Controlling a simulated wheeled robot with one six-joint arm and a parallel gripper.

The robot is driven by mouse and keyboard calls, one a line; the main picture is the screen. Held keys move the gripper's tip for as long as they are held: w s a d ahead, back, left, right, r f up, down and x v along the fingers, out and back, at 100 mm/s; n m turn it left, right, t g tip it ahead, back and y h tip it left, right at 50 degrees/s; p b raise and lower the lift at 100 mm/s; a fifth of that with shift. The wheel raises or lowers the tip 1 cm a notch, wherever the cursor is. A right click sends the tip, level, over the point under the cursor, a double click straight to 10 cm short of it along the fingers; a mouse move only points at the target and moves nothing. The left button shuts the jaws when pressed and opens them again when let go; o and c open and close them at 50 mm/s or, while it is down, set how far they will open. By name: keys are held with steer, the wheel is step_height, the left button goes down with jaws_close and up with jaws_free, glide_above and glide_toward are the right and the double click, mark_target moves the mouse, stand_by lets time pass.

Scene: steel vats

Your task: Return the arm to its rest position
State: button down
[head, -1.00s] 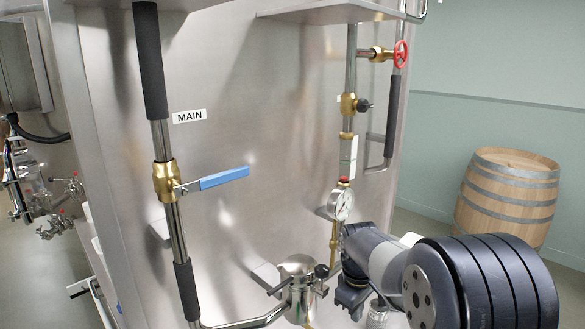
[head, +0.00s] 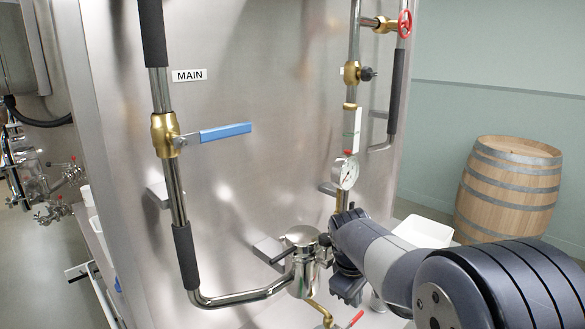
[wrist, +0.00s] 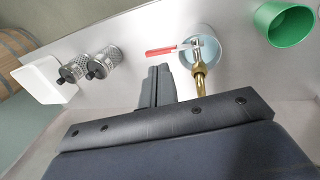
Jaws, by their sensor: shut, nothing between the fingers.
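My arm reaches in from the lower right of the head view, with its dark wrist part (head: 347,285) beside the steel filter pot (head: 303,262). The fingertips cannot be made out there. In the wrist view my gripper (wrist: 157,72) is shut, with its two dark fingers together and nothing between them. It is beside a brass tap (wrist: 199,82) with a red lever (wrist: 165,50), over a grey-blue cup (wrist: 184,58). I cannot tell whether the fingers touch anything.
A blue-handled valve (head: 225,132) and a gauge (head: 345,172) stand on pipes before the steel vat (head: 255,90). A barrel (head: 510,188) is at right. The wrist view shows a green cup (wrist: 288,25), a white bin (wrist: 45,82) and two dark-capped jars (wrist: 103,60).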

steer(key=v, duration=1)
